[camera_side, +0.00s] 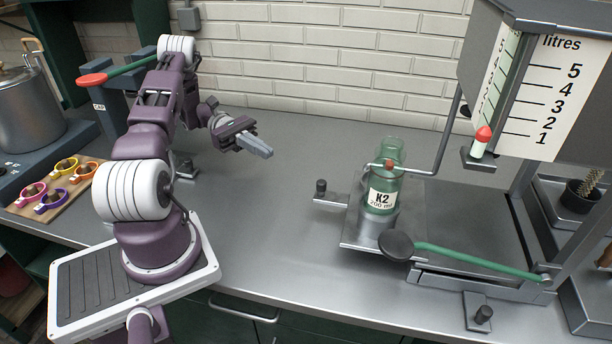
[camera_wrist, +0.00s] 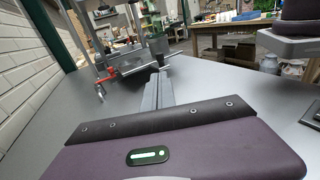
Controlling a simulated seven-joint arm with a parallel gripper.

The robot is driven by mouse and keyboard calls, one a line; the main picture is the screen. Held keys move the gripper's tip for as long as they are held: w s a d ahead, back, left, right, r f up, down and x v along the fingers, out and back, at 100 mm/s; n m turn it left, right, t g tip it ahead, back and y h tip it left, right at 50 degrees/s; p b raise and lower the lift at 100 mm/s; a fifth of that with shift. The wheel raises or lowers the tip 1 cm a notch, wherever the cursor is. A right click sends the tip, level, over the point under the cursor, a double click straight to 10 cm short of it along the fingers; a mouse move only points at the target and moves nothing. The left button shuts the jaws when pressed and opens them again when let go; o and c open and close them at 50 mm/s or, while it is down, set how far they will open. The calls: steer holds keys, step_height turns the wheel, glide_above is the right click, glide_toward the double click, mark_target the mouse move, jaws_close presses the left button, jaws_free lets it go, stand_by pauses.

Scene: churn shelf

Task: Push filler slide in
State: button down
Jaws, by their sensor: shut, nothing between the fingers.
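The filler's slide is a flat metal plate (camera_side: 352,236) on the counter. A short bar with a dark upright knob (camera_side: 320,186) sticks out from its left side. A green bottle labelled K2 (camera_side: 382,195) stands upright in a metal cup (camera_side: 372,228) on the plate, near the filler's spout. My gripper (camera_side: 268,152) is shut and empty. It is above the counter, to the left of and apart from the knob. In the wrist view its shut fingers (camera_wrist: 158,92) point toward a dark knob (camera_wrist: 160,60) beyond their tips.
The filler tank (camera_side: 545,85) with a litre scale stands at the right. A green lever (camera_side: 475,256) with a black pad lies in front of it. A capping stand (camera_side: 100,108), a pot (camera_side: 25,110) and coloured rings (camera_side: 62,167) are at the left. The middle counter is clear.

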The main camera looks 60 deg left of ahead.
steer(key=x, duration=1.4)
steer(key=shift+f, duration=0.1)
steer(key=w+d, duration=1)
steer(key=shift+w+d, duration=0.1)
steer(key=shift+d, duration=0.05)
steer(key=shift+d, duration=0.1)
